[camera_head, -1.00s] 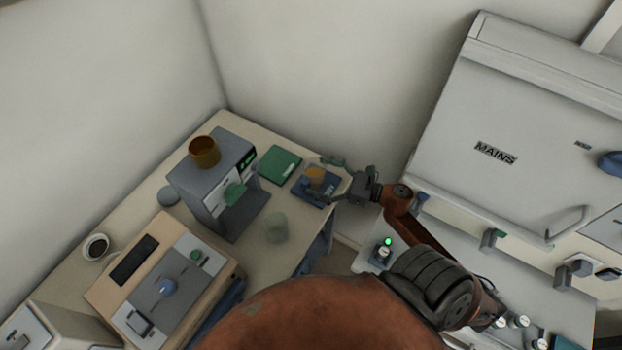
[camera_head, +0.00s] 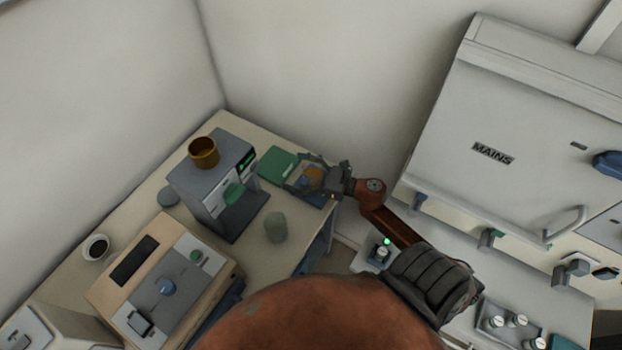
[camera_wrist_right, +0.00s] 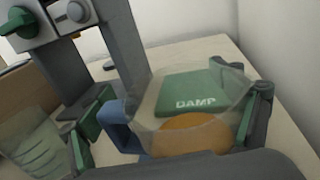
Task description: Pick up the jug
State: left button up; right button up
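In the wrist view the right finger is close against the jug's side, and the left finger is beside the blue part. Contact is unclear. My left gripper is not in view.
A green "DAMP" pad (camera_wrist_right: 190,95) lies behind the jug. A grey machine (camera_head: 215,185) with a brown cup (camera_head: 204,152) on top stands left of it. A greenish translucent beaker (camera_head: 276,227) stands in front.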

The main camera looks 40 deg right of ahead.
jog(key=c, duration=1.9)
